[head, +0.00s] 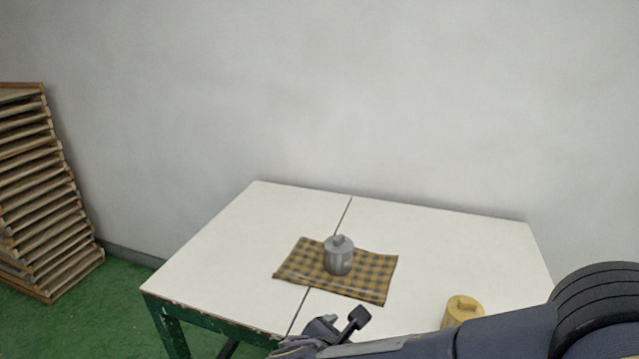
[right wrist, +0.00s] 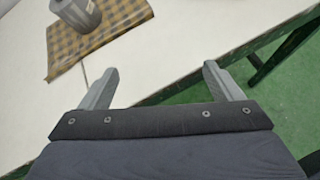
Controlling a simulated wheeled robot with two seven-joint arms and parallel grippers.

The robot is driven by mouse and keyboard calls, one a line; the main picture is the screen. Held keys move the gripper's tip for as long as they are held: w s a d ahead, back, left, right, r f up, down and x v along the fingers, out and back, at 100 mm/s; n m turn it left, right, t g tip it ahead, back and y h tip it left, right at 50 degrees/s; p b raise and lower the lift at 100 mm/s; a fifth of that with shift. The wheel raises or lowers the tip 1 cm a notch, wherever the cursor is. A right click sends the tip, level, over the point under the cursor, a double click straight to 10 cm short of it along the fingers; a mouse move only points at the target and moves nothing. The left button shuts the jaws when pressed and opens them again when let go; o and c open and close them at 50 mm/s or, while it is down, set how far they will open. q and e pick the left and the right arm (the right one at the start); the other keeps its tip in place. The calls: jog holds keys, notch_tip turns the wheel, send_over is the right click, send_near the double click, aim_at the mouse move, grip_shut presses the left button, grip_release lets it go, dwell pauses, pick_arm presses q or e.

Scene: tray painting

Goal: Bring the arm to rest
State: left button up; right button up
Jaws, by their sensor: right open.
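My right arm comes in from the lower right in the head view. Its gripper (head: 343,324) is over the table's front edge, in front of the checked mat. In the right wrist view the gripper (right wrist: 158,85) has its two fingers wide apart with nothing between them. The fingers point toward the table's edge and the green floor. A grey lidded pot (head: 338,258) stands upright on the mat, apart from the gripper; it also shows at the top left of the right wrist view (right wrist: 76,14). My left gripper does not show.
The white table (head: 220,245) carries a yellow and grey checked mat (head: 372,270). A yellow lidded pot (head: 462,309) stands near the front right, partly hidden by my right arm. A stack of wooden trays (head: 40,190) stands at the left. The table's left side is clear.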

jog(key=s+d+f+m+g+y, duration=0.1)
jog(key=s+d+m+g+y, duration=0.15)
jog(key=s+d+m, duration=0.45)
jog(key=s+d+f+m+g+y, duration=0.15)
jog(key=s+d+m+g, duration=0.3)
jog(key=d+m, duration=0.5)
jog(key=s+a+r+m+t+y, duration=0.1)
jog(key=s+r+m+t+y, duration=0.3)
jog(key=m, duration=0.8)
notch_tip(320, 180, up, 13)
jog(key=s+y+p, duration=0.1)
jog(key=p, duration=1.3)
jog(key=shift+s+a+g, duration=0.2)
jog(key=shift+a+g, duration=0.05)
jog(key=shift+g, duration=0.05)
jog(key=shift+f, duration=0.1)
